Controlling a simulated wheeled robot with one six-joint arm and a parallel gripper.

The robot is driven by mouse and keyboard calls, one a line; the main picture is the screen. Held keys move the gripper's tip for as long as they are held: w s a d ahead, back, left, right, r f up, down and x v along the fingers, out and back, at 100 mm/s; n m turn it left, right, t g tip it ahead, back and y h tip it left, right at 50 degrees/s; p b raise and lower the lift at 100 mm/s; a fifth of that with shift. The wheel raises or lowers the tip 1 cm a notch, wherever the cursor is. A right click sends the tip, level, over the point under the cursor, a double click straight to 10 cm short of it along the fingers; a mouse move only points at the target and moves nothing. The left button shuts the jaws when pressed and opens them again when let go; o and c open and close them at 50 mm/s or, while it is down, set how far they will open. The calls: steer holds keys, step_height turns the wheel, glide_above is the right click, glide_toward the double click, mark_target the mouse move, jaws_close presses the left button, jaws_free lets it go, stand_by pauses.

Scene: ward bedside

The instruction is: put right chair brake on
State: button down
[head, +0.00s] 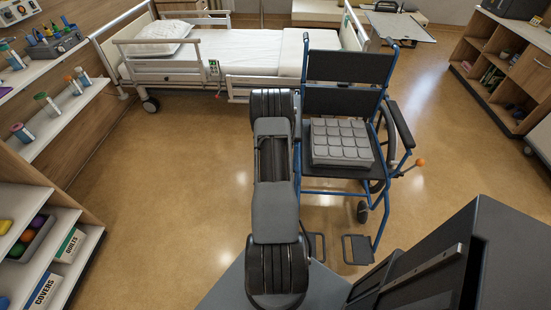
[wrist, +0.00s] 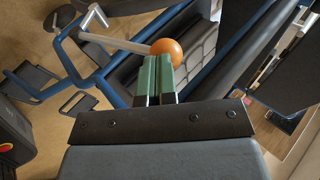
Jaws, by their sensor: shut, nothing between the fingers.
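The blue-framed wheelchair (head: 350,70) faces me, with its footrests nearest. In the wrist view, an orange ball knob (wrist: 167,50) sits at the end of a grey brake lever (wrist: 115,41) beside the blue frame. My gripper (wrist: 158,62) has its green fingers shut together and empty, with the tips right at the knob; I cannot tell whether they touch it. In the head view my arm hides this side of the chair and my gripper. Another orange-knobbed lever (head: 420,162) shows on the picture-right side of the chair, sticking outward.
A grey cushion (head: 341,142) lies on the seat. The bed (head: 240,55) stands behind the chair. Shelves (head: 65,115) line the left and a wooden cabinet (head: 500,75) stands at the right. The floor (head: 180,180) between the left shelves and my arm is clear.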

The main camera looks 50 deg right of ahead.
steer(key=shift+s+d+r, duration=0.15)
steer(key=shift+d, duration=0.25)
steer(key=p+v, duration=0.1)
steer(key=v, duration=1.2)
steer(key=shift+a+r, duration=0.2)
steer(key=shift+a, duration=0.1)
stand_by(0.4)
